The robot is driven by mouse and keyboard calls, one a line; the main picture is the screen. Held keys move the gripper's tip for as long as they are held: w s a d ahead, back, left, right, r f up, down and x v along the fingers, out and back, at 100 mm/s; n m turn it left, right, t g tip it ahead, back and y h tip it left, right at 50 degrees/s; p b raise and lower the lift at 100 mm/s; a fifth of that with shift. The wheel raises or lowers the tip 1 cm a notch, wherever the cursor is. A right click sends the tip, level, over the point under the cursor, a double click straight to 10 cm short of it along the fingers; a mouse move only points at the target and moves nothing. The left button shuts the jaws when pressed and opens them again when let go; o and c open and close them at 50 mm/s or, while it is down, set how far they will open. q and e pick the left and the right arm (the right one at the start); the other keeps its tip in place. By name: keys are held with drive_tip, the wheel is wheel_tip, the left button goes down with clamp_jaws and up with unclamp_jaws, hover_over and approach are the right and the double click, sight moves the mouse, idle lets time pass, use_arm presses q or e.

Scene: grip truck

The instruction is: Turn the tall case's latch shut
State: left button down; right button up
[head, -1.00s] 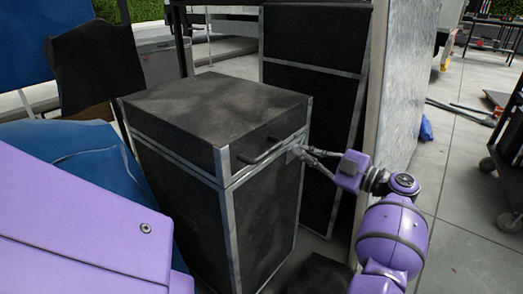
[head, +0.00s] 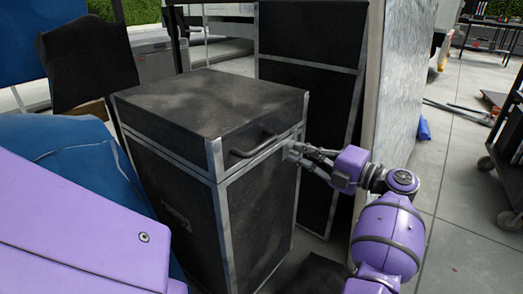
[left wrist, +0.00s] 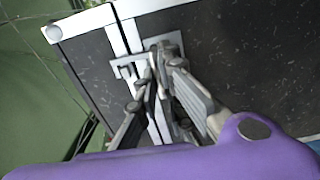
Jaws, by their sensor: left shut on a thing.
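The tall case (head: 262,210) is black with metal edges and stands upright in the middle of the head view. Its lid (head: 215,100) is down, with a dark handle (head: 253,145) on the front. My left gripper (head: 292,150) is at the lid seam near the case's right front corner. In the left wrist view its fingers (left wrist: 158,75) are shut on the latch (left wrist: 150,62), a small metal piece on a plate across the metal strips of the seam. The fingers hide much of the latch, so its exact angle is unclear. My right gripper is not in view.
Another black case (head: 315,75) stands close behind, beside a pale panel (head: 385,100) on the right. A blue covered object (head: 70,150) is at the left. A dark cart (head: 508,160) stands at the far right, with open paved floor before it.

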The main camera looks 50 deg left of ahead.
use_arm(q)
drive_tip(key=shift+n, duration=0.3)
drive_tip(key=c, duration=1.9)
unclamp_jaws()
drive_tip(key=shift+o, duration=0.2)
drive_tip(key=v, duration=1.2)
drive_tip(key=shift+s+d+f, duration=0.1)
